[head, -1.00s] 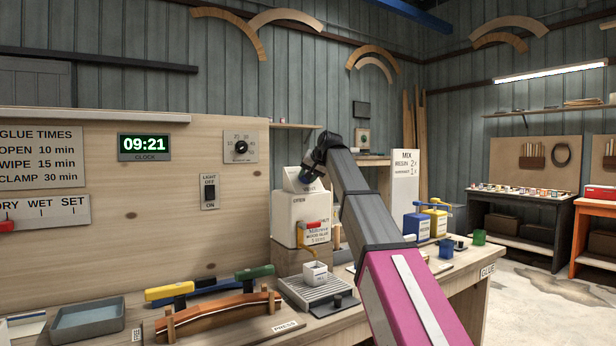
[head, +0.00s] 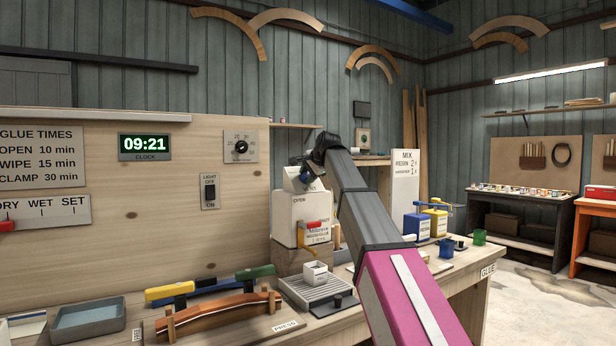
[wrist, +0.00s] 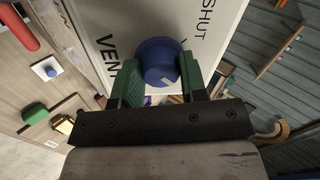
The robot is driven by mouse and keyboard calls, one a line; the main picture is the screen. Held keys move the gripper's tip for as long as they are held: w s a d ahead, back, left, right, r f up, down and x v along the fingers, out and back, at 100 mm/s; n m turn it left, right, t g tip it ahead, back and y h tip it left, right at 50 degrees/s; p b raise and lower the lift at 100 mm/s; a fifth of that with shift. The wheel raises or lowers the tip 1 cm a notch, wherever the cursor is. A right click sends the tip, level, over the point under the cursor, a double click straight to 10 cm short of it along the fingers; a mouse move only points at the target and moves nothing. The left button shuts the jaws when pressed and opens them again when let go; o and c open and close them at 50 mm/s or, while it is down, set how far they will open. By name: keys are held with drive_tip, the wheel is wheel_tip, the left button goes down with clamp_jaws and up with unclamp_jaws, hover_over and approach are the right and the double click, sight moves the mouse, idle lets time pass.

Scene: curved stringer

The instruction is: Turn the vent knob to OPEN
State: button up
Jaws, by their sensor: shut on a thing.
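The vent knob (wrist: 158,62) is a round blue knob on a white panel (wrist: 98,20) in the wrist view. The words VENT and SHUT are printed beside it; the pointer direction is unclear. My gripper (wrist: 160,80) has green finger pads on either side of the knob and is shut on it. In the head view my gripper (head: 303,180) is at the top of the white glue container (head: 283,222), where the word OPEN shows on the front's upper left. The knob is hidden there by my gripper.
The container has a red-handled tap (head: 312,224) with a small white cup (head: 315,270) below on a grey grate (head: 310,292). A wooden panel (head: 130,215) with a light switch (head: 209,190) rises to the left. Blue and yellow cans (head: 417,227) stand to the right.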

drive_tip(key=shift+m, duration=0.3)
drive_tip(key=o, duration=0.9)
drive_tip(key=v, duration=1)
drive_tip(key=shift+s+d+r, duration=0.2)
drive_tip(key=shift+s+r, duration=0.05)
